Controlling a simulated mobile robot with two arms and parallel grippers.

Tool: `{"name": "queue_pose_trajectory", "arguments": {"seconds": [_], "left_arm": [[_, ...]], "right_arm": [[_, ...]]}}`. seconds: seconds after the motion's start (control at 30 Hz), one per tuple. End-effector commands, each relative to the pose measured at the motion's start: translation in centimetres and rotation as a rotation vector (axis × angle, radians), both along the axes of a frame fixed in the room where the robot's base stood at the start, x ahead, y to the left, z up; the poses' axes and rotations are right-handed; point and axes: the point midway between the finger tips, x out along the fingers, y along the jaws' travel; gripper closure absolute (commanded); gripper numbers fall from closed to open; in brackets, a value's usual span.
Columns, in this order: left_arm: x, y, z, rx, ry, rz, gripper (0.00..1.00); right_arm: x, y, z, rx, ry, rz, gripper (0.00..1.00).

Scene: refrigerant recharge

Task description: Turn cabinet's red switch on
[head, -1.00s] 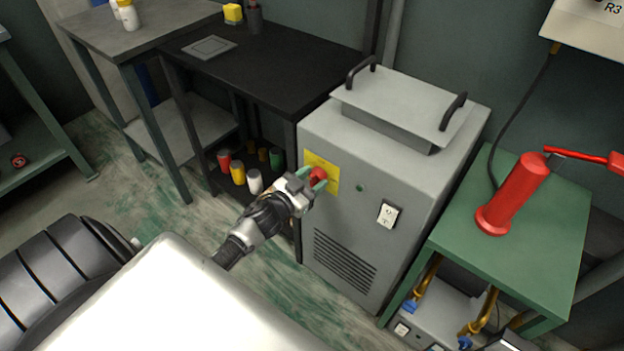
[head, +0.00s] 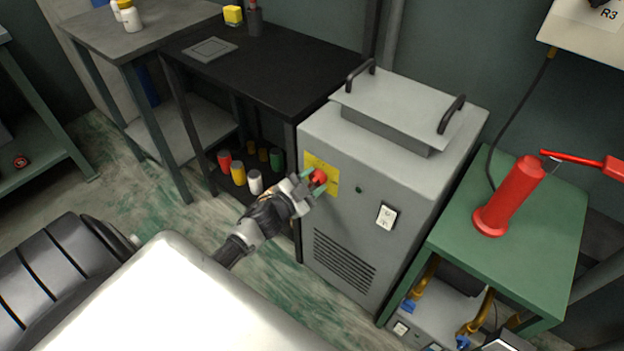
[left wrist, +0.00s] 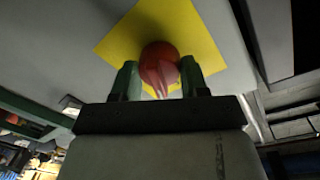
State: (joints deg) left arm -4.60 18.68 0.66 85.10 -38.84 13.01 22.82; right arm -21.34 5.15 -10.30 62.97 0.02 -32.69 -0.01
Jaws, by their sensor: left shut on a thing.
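The grey cabinet (head: 345,225) stands in the middle of the head view. A red switch (head: 319,177) sits on a yellow plate (head: 332,186) at the upper left of its front face. In the left wrist view the round red switch (left wrist: 158,66) is centred on the yellow plate (left wrist: 199,40). My left gripper (head: 313,183) is shut on the switch, with its green fingers (left wrist: 158,80) on either side of the knob. My right gripper does not show in the frames.
A black table (head: 290,80) stands to the left. A green table (head: 545,240) with a red cylinder (head: 510,197) stands to the right.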

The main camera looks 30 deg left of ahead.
Motion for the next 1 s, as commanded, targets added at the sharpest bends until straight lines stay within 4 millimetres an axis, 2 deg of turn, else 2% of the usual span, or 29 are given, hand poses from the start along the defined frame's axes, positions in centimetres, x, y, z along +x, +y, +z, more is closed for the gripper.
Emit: {"name": "queue_pose_trajectory", "arguments": {"seconds": [0.2, 0.5, 0.73, 1.0], "left_arm": [[0.0, -0.1, 0.0, 0.205, -0.015, -0.002, 0.79], [0.0, -0.2, -0.1, 0.488, -0.038, -0.002, 0.79], [-0.1, -0.3, -0.2, 0.706, -0.055, -0.002, 0.79], [-0.1, -0.3, -0.2, 0.928, -0.073, -0.001, 0.79]], "right_arm": [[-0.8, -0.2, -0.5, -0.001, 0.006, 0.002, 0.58], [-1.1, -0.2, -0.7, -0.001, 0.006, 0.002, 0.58], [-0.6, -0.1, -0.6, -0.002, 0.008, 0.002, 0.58], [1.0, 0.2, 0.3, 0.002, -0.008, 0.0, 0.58]]}}
